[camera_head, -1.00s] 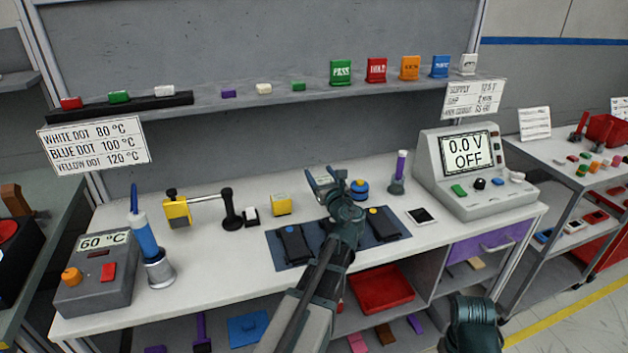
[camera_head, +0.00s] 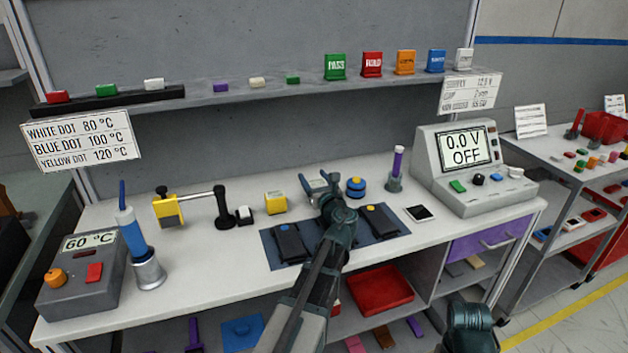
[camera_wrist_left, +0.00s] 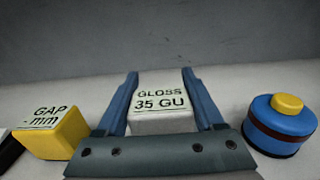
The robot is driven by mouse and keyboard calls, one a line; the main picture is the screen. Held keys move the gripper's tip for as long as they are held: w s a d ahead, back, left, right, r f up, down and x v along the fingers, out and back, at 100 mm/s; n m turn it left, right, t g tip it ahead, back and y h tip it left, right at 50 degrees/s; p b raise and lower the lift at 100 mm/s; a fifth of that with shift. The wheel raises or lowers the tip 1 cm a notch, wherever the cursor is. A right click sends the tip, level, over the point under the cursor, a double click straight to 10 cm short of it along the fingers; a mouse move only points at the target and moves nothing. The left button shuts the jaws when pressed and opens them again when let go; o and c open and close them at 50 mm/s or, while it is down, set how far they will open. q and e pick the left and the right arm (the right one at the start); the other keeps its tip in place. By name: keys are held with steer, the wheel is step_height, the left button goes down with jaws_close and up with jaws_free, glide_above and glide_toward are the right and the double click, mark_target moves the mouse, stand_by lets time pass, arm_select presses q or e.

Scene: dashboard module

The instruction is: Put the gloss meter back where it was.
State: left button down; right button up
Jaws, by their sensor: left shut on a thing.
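The gloss meter (camera_wrist_left: 160,108) is a small whitish block reading "GLOSS 35 GU" in the left wrist view. My left gripper (camera_head: 319,182) is shut on it, with a blue finger on each side. In the head view the gripper is over the back of the bench, between a yellow gap gauge (camera_head: 275,203) and a blue round device with a yellow top (camera_head: 355,187). The gripper mostly hides the meter there. I cannot tell whether the meter touches the bench.
A dark blue mat (camera_head: 268,248) with black devices lies below my left arm. A white-headed black tool (camera_head: 244,215) stands left of the gap gauge (camera_wrist_left: 58,132). A shelf (camera_head: 205,102) runs above the back.

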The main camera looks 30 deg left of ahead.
arm_select(q)
steer(key=shift+f+b, duration=0.45)
steer(key=shift+f, duration=0.1)
jaws_free()
steer(key=shift+r, duration=0.15)
steer(key=shift+r+p, duration=0.35)
steer(key=shift+p, duration=0.2)
steer(key=shift+r+p, duration=0.5)
steer(key=v, duration=1.2)
steer(key=shift+s+f+b, duration=0.1)
steer(key=shift+f+b, duration=0.25)
steer(key=shift+b, duration=0.05)
